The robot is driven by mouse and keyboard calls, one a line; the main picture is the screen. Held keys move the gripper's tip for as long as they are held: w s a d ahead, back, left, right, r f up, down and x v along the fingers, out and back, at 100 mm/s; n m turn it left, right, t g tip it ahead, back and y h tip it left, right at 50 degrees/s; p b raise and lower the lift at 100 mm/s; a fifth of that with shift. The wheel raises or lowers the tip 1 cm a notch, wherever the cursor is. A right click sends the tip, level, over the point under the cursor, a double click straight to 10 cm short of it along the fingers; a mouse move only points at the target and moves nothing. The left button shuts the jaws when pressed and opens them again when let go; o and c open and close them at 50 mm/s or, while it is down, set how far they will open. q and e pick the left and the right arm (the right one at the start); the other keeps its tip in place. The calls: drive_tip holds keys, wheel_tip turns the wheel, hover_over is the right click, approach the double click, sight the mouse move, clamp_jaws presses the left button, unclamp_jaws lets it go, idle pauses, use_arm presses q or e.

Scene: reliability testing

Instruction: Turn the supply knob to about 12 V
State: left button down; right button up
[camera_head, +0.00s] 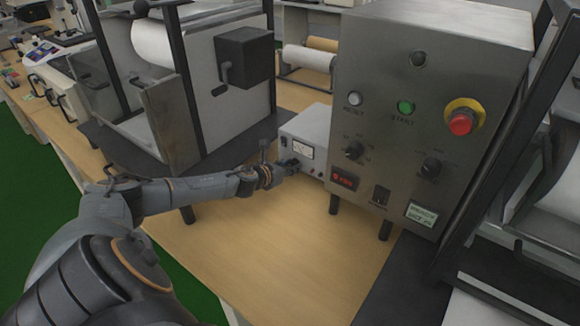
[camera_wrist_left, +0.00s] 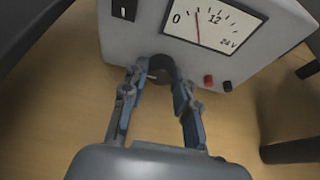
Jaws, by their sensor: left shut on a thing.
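The small light-grey supply (camera_head: 312,124) stands on the bench between the larger machines, and its front also shows in the left wrist view (camera_wrist_left: 130,42). Its white meter (camera_wrist_left: 215,25) is marked 0, 12 and 24 V. The red needle points between the 0 and the 12, short of the 12. The dark round knob (camera_wrist_left: 161,67) is below the meter. My left gripper (camera_wrist_left: 160,80) has its two fingers closed on the knob's sides; in the head view the gripper (camera_head: 286,168) covers the knob. My right gripper is not in view.
A steel control box (camera_head: 410,90) with a red emergency button (camera_head: 461,122) stands close to the right of the supply. A roller machine (camera_head: 190,80) stands to the left. The wooden bench top (camera_head: 270,240) in front is clear. Red and black terminals (camera_wrist_left: 209,81) sit right of the knob.

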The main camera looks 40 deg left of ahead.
use_arm(q)
drive_tip(key=shift+d+r+m+y+p, duration=0.1)
drive_tip(key=shift+r+m+y+p, duration=0.2)
drive_tip(key=shift+p, duration=0.45)
drive_tip(key=m+y+p, duration=0.1)
drive_tip(key=m+p, duration=0.1)
drive_tip(key=p, duration=0.1)
drive_tip(key=shift+d+y, duration=0.15)
drive_tip(key=shift+y, duration=0.15)
drive_tip(key=shift+f+m+y+p, duration=0.15)
drive_tip(key=shift+m+y+p, duration=0.25)
drive_tip(key=shift+m+p, duration=0.35)
drive_tip(key=shift+d+f+m+y+p, duration=0.1)
drive_tip(key=shift+f+m+y+p, duration=0.05)
drive_tip(key=shift+m+y+p, duration=0.65)
drive_tip(key=m+t+y, duration=0.1)
drive_tip(key=m, duration=0.2)
drive_tip(key=shift+f, duration=0.2)
drive_tip(key=m+y, duration=0.1)
drive_tip(key=m, duration=0.1)
drive_tip(key=shift+f+m+t, duration=0.15)
drive_tip(key=shift+m+t, duration=0.15)
drive_tip(key=shift+m, duration=0.05)
drive_tip(key=shift+m+t+y+b, duration=0.3)
drive_tip(key=shift+m+b, duration=0.05)
drive_tip(key=shift+m, duration=0.55)
